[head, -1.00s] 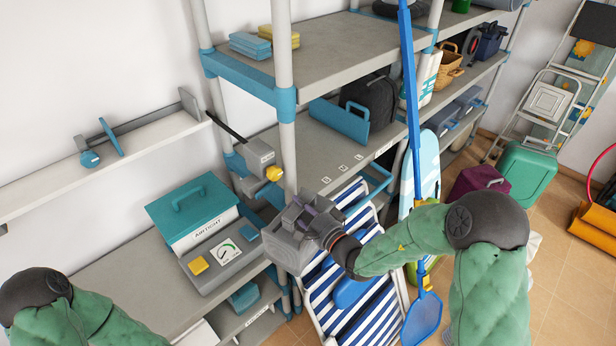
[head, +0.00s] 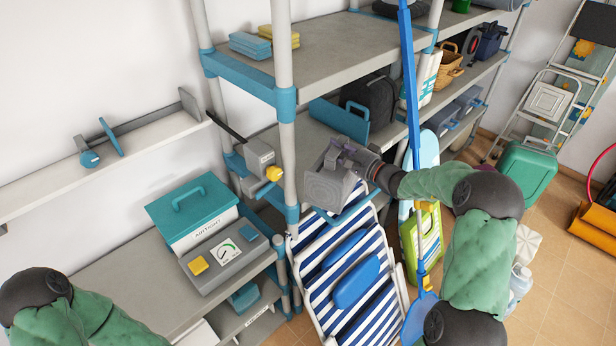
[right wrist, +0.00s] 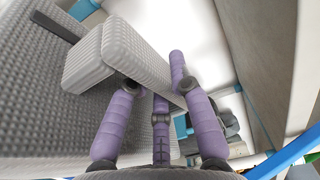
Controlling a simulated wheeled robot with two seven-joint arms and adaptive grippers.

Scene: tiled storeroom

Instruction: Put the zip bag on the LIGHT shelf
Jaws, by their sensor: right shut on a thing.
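My right gripper (head: 347,155) is shut on a grey, textured, boxy thing (head: 325,188). In the right wrist view the purple fingers (right wrist: 160,88) close around a pale grey bar (right wrist: 125,55) on the grey body (right wrist: 55,105). I cannot tell for sure that this is the zip bag. It is held in front of the rack's middle shelf (head: 312,133), around its edge height. That shelf has small marks and an edge label too small to read. My left gripper is out of view; only part of that arm shows at the lower left.
A blue pole (head: 412,110) stands upright just right of the held thing. A rack post (head: 285,80) stands to its left. A blue case (head: 340,120) and a dark bag (head: 372,105) stand on the middle shelf. A striped folding chair (head: 335,262) leans below.

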